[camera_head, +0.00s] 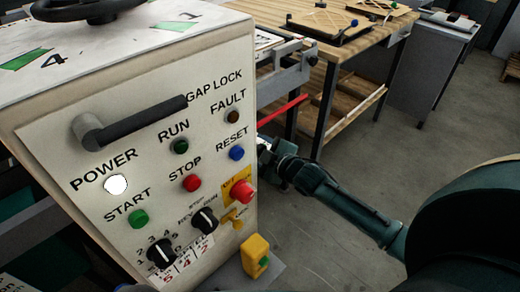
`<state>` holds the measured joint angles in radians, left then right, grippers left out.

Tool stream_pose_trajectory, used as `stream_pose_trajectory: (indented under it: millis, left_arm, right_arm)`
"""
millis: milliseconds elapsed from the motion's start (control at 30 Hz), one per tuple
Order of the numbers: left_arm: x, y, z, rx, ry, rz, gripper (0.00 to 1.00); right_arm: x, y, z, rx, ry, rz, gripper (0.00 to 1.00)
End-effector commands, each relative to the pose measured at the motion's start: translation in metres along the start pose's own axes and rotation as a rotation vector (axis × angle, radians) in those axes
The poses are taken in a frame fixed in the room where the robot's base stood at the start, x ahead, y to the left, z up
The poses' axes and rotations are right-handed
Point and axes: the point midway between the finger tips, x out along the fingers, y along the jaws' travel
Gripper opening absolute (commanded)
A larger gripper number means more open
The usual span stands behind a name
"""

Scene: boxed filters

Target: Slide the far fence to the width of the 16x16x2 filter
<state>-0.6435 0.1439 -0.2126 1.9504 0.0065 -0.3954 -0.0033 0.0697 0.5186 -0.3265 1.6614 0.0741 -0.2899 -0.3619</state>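No far fence and no 16x16x2 filter can be made out for certain in this view. A grey metal rail frame (286,75) shows behind the control cabinet, partly hidden by it. My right arm comes in from the right, and its gripper (266,146) is at the cabinet's right edge, near the blue RESET button (236,153). The fingers are small and partly hidden, so I cannot tell whether they are open or whether they touch anything. My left gripper is not in view.
The cabinet (75,150) fills the left, with a black GAP LOCK handle (135,122), buttons, knobs and a red mushroom button (242,192). A handwheel (85,10) is on top. A wooden workbench (375,50) stands behind. Grey floor (320,240) is clear below my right arm.

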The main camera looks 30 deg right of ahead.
Motion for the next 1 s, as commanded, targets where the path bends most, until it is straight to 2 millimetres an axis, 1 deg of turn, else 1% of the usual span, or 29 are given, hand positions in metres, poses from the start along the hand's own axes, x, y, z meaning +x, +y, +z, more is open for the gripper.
stream_pose_trajectory:
  millis: [167, 800, 833, 1000]
  left_arm:
    - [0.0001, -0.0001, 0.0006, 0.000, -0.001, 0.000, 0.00]
    - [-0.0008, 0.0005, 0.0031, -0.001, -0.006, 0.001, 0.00]
    - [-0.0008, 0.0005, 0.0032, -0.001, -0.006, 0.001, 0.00]
    - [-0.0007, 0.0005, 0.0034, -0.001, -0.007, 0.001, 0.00]
  right_arm:
    - [-0.0001, -0.0003, 0.0001, 0.000, 0.000, 0.000, 0.54]
    - [-0.0005, -0.0009, 0.0005, 0.000, -0.001, -0.001, 0.02]
    - [-0.0005, -0.0010, 0.0005, 0.000, -0.001, -0.002, 0.00]
    - [-0.0002, -0.0013, 0.0006, 0.000, -0.001, -0.002, 0.00]
